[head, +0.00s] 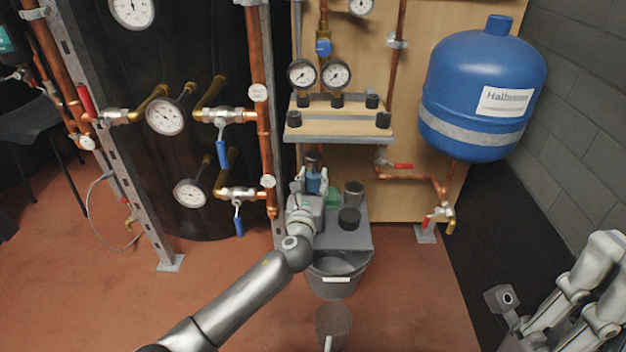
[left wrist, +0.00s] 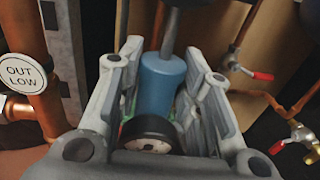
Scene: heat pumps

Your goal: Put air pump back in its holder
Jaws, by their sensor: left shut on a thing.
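The air pump, a blue cylinder (head: 314,181) with a dark upper part, is upright between the fingers of my left gripper (head: 311,187). In the left wrist view the pump's blue body (left wrist: 162,85) stands between the two grey fingers of that gripper (left wrist: 165,80), which is shut on it. A round black-rimmed gauge (left wrist: 150,139) shows low on the pump. A grey platform (head: 345,240) with dark cylindrical cups lies below and right of the gripper. I cannot tell which part is the pump's holder. My right arm is at the lower right; its fingers are unclear.
A shelf (head: 338,134) with black knobs hangs just above the left gripper. A bucket (head: 335,275) stands below the platform. Copper pipe (head: 262,110) runs close on the left. A blue tank (head: 482,90) hangs right. Open floor (head: 410,300) lies between the arms.

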